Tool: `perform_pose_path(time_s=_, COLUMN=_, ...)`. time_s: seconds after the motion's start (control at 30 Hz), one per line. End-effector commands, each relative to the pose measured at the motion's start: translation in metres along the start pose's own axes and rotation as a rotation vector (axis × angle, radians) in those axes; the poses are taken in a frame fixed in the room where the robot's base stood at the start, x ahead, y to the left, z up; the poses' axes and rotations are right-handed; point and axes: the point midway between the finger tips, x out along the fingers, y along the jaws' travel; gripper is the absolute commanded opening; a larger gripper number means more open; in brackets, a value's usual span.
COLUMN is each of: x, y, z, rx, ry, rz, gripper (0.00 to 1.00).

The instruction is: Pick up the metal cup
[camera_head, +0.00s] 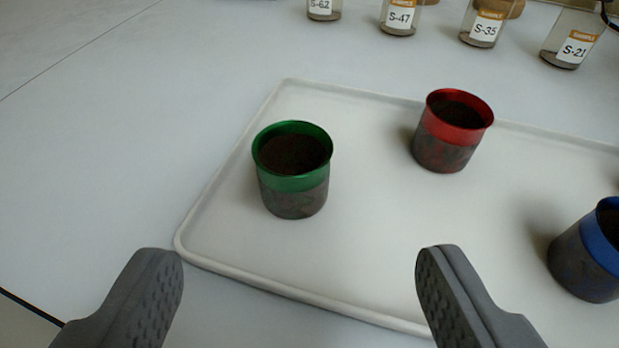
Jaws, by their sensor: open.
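Three metal cups with dark contents stand upright on a white tray (350,255). The cup with the green band (292,185) is left of centre, nearest the middle of the view. The cup with the red band (447,143) stands farther back to the right. The cup with the blue band (590,262) is at the right edge, partly cut off. My gripper (300,285) is open and empty, its two grey fingers at the bottom of the view. The green-banded cup shows beyond the gap between the fingers, apart from them.
Several labelled sample jars stand on the table behind the tray, among them S-47 (400,18), S-35 (486,25) and S-21 (573,46). The tray has a low raised rim. The pale table (110,130) is clear to the left.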

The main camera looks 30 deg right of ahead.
Motion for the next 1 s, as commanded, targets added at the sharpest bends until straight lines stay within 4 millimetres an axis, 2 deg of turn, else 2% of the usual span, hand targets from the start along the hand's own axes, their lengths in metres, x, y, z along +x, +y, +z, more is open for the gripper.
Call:
perform_pose_path(time_s=0.37, x=0.014, y=-0.002, z=0.001, rx=-0.001, ry=-0.007, rz=-0.003, gripper=0.66)
perform_pose_path(time_s=0.7, x=0.059, y=-0.002, z=0.002, rx=-0.001, ry=0.0, rz=-0.004, gripper=0.66)
perform_pose_path(time_s=1.0, x=0.074, y=-0.003, z=0.001, rx=-0.001, ry=0.001, rz=-0.004, gripper=0.66)
